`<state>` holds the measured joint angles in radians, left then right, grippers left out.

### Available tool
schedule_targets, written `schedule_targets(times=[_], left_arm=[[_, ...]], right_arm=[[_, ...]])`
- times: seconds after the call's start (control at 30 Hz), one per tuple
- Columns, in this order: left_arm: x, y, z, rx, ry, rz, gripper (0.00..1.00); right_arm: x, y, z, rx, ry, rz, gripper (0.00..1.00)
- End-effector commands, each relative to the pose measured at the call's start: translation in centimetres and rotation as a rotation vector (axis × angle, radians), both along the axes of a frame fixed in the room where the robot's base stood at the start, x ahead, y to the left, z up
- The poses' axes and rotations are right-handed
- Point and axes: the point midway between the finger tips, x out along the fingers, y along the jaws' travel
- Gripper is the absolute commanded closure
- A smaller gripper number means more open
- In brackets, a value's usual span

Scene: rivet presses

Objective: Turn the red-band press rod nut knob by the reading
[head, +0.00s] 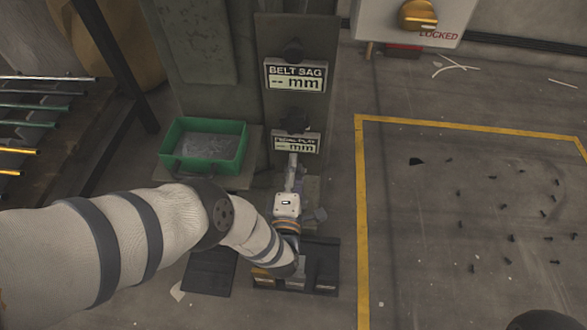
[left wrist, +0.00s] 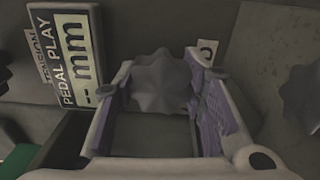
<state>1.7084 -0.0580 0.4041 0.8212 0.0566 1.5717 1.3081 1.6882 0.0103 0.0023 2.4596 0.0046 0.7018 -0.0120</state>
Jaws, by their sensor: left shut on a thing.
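In the left wrist view, a dark grey lobed knob (left wrist: 160,82) sits between the two fingers of my left gripper (left wrist: 165,95), which is shut on it. A plate reading "PEDAL PLAY -- mm" (left wrist: 75,55) is beside it; its value shows only dashes. In the head view my left gripper (head: 292,165) reaches the panel just below the pedal play plate (head: 296,142). The held knob is hidden there by my gripper. No red band shows on the knob or press. My right gripper is not in view.
Another lobed knob (left wrist: 300,95) is right of my fingers in the wrist view. A green bin (head: 205,145) stands left. A box marked "LOCKED" (head: 440,15) is at upper right. Small dark parts litter the yellow-lined floor.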

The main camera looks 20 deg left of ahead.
Motion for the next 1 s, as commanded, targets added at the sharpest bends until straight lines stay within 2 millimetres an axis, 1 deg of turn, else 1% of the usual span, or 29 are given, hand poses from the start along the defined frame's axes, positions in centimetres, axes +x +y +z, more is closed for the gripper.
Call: schedule_targets(times=[0.5,0.53,0.6,0.87,0.93,1.0], left_arm=[[0.0,-0.1,0.0,-0.016,-0.005,-0.003,0.9],[0.0,-0.1,0.0,-0.016,-0.005,-0.003,0.56],[0.0,-0.1,0.0,-0.015,-0.005,-0.002,0.41],[0.0,-0.1,0.0,-0.014,-0.004,-0.001,0.41],[-0.3,-0.2,0.0,-0.015,-0.003,-0.001,0.41],[-1.3,-0.5,-0.1,-0.015,0.0,-0.002,0.41]], right_arm=[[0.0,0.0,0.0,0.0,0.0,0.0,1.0],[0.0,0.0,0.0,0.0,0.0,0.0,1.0],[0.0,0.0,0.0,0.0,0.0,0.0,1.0],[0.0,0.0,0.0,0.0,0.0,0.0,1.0],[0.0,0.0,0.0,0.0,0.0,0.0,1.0],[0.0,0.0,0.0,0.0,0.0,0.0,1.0]])
